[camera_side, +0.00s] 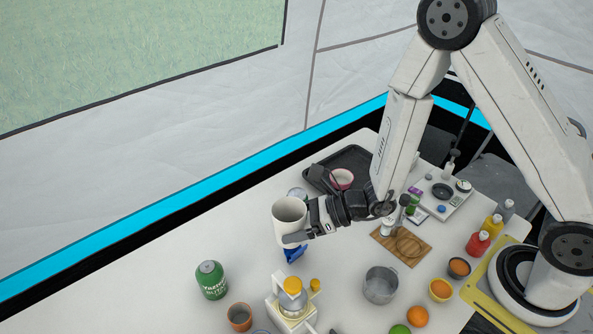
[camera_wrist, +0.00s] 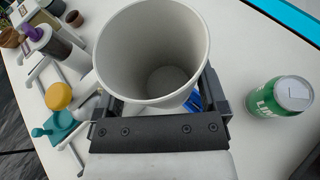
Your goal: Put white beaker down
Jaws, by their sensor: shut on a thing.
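The white beaker (camera_side: 289,216) is held upright between the fingers of my gripper (camera_side: 306,228), which is shut on it. In the side view the beaker appears above the white table (camera_side: 207,322), with a blue thing partly hidden below it. I cannot tell the exact gap between the beaker and the table. In the wrist view the beaker (camera_wrist: 153,60) is seen from above with its mouth open, and it looks empty. My gripper's fingers (camera_wrist: 160,104) lie on either side of its wall.
A green can (camera_side: 211,280) stands left of the beaker. A white and yellow juicer (camera_side: 291,299), a brown cup (camera_side: 239,317) and a metal pot (camera_side: 380,284) stand nearer the front. A dark tray (camera_side: 352,160) lies behind.

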